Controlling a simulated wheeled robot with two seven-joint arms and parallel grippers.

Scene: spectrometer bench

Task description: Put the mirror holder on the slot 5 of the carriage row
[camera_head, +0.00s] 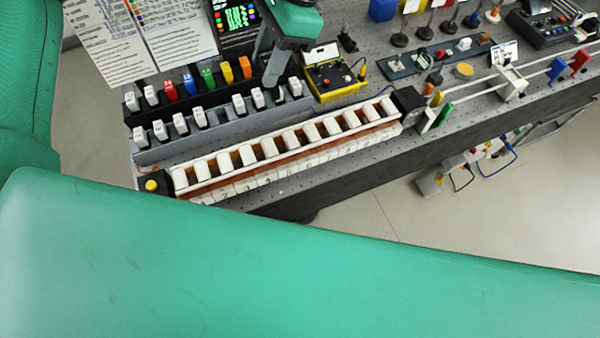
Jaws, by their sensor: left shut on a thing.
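My left gripper (272,80) comes down from the top centre, over the right part of the grey rack (215,124). It is shut on a small holder that the fingers mostly hide; I cannot tell whether this is the mirror holder or whether it is clear of the rack. The carriage row (285,156) is a long white strip with white blocks, orange-brown gaps and small numbers along its front, running diagonally below the rack. The number of slot 5 is too small to read surely. My right gripper is not in view.
White and coloured holders, such as a red one (170,91) and a green one (208,78), stand in the racks. A yellow-edged control box (330,77) sits right of my gripper. A black block (407,103) closes the row's right end.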

